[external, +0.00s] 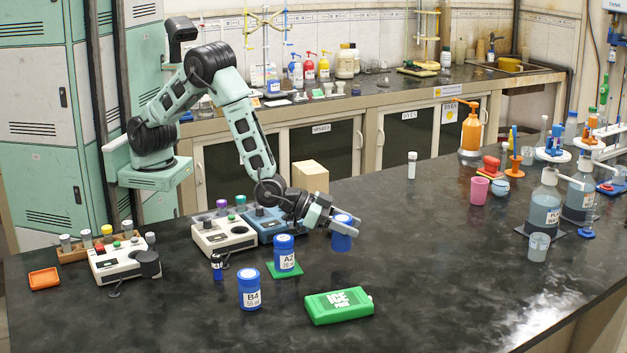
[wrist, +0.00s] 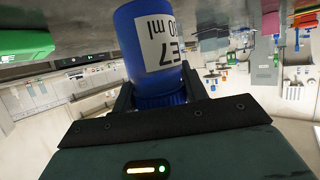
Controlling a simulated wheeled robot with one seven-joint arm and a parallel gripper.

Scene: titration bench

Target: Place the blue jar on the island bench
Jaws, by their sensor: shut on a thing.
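The blue jar (external: 341,240) is in my gripper (external: 331,217), over the middle of the dark island bench (external: 440,270). In the wrist view the jar (wrist: 152,50) has a white label that reads upside down, with "E7" and "ml" on it. The fingers of my gripper (wrist: 160,90) are closed on both sides of its ribbed blue lid. The jar looks roughly upright in the external view. I cannot tell whether its base touches the bench top or hangs just above it.
Near the held jar are a green ice pack (external: 339,305), blue jar B4 (external: 249,288) and blue jar A2 (external: 284,252) on a green mat. White and blue instruments (external: 224,236) stand left. A capped vial (external: 411,165) stands behind. Bench right of the jar is clear.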

